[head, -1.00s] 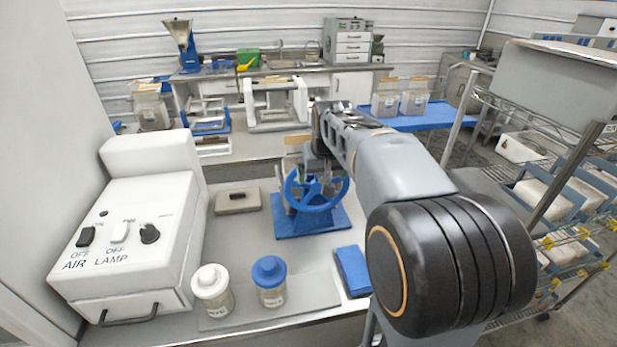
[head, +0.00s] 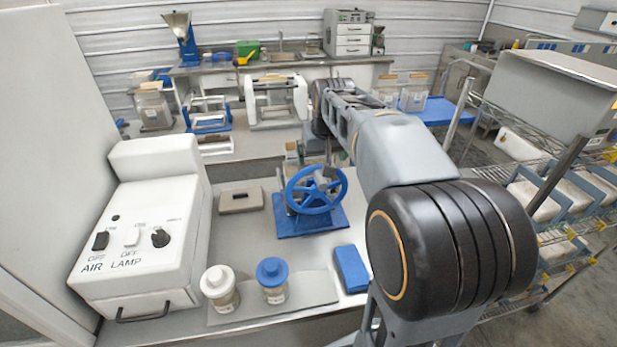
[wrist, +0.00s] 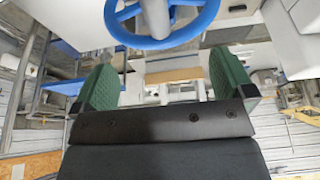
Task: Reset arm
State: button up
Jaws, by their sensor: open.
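My arm reaches forward from the right over the bench in the head view. My gripper shows in the wrist view (wrist: 166,88), with two green pads spread wide and nothing between them. A blue handwheel (head: 317,190) stands on a blue base plate (head: 300,228) on the bench. The wheel also shows at the top of the wrist view (wrist: 165,40), just beyond the pads and apart from them. In the head view, the gripper is mostly hidden behind the wheel and the arm.
A white box with AIR and LAMP switches (head: 140,245) stands at the left. A white-lidded jar (head: 219,287), a blue-lidded jar (head: 272,280) and a blue block (head: 351,269) are at the front. A beige block (head: 241,200) lies left of the wheel. Wire shelving (head: 560,180) stands at the right.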

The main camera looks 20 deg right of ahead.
aim_at(321, 180)
dwell(0.3)
jog(key=f, duration=0.1)
jog(key=s+f, duration=0.2)
jog(key=shift+s+a+f, duration=0.15)
jog(key=shift+a+f, duration=0.1)
jog(key=shift+a, duration=0.1)
jog(key=s+a+f+n, duration=0.1)
jog(key=s+a+f, duration=0.1)
jog(key=s+a, duration=0.2)
jog(key=s+a+f+n, duration=0.1)
jog(key=s+a, duration=0.4)
jog(key=s, duration=0.6)
jog(key=shift+f+t+y, duration=0.3)
jog(key=shift+f+y, duration=0.1)
jog(key=shift+f, duration=0.25)
jog(key=shift+s, duration=0.1)
jog(key=shift+c, duration=0.5)
